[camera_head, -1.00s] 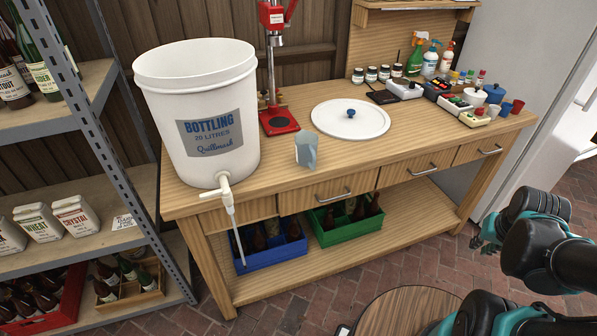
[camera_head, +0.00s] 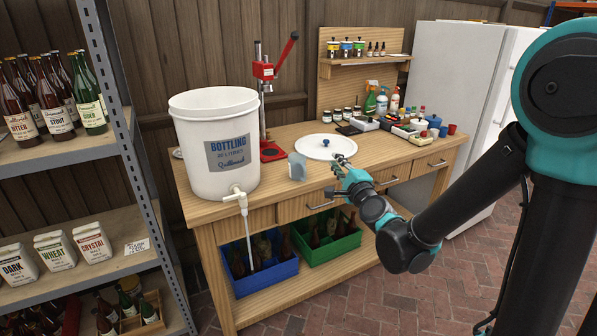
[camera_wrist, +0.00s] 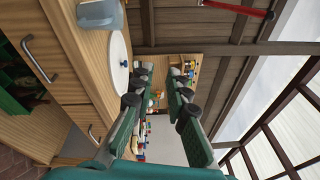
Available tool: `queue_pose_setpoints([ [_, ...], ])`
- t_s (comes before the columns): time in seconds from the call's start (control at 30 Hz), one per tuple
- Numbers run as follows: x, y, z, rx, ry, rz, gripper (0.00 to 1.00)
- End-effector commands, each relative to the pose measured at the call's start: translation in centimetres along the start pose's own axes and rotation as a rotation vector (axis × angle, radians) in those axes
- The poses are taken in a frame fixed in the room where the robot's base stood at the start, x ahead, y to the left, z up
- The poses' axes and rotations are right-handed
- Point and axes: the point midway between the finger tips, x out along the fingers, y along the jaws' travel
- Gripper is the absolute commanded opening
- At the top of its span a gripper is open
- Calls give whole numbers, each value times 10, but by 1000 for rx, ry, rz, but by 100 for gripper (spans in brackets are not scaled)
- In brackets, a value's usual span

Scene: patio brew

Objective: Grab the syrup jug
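The syrup jug, a small grey-blue jug (camera_head: 297,166), stands upright on the workbench (camera_head: 240,204), right of the bottling bucket and in front of the white lid. It also shows at the top left of the wrist view (camera_wrist: 100,14), sideways and partly cut off. My gripper (camera_head: 341,161) is to the right of the jug, near the bench's front edge, and apart from it. In the wrist view the gripper's two fingers (camera_wrist: 160,84) stand apart with nothing between them.
A white bottling bucket (camera_head: 213,150) with a tap stands left of the jug. A red capper (camera_head: 264,100) stands behind. A round white lid (camera_head: 342,147) lies close by. Bottles and small devices fill the bench's right end. Blue (camera_head: 262,272) and green crates sit on the lower shelf.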

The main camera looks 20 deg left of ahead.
Motion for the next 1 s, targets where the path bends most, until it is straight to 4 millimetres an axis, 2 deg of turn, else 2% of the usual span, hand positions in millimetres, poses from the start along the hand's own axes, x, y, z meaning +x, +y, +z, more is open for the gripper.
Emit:
queue_pose_setpoints([
  [0.03,11,3,20,130,-2,-50,15],
  [0.13,24,11,44,420,31,-147,15],
  [0.2,27,25,58,621,64,-200,15],
  [0.27,27,42,68,780,99,-237,15],
  [0.4,18,88,83,1080,193,-300,15],
  [0.5,9,116,90,1220,253,-328,15],
  [0.6,2,135,94,1300,296,-347,15],
  [0.73,3,144,91,1339,321,-360,15],
  [1.0,47,140,69,1340,322,-362,15],
])
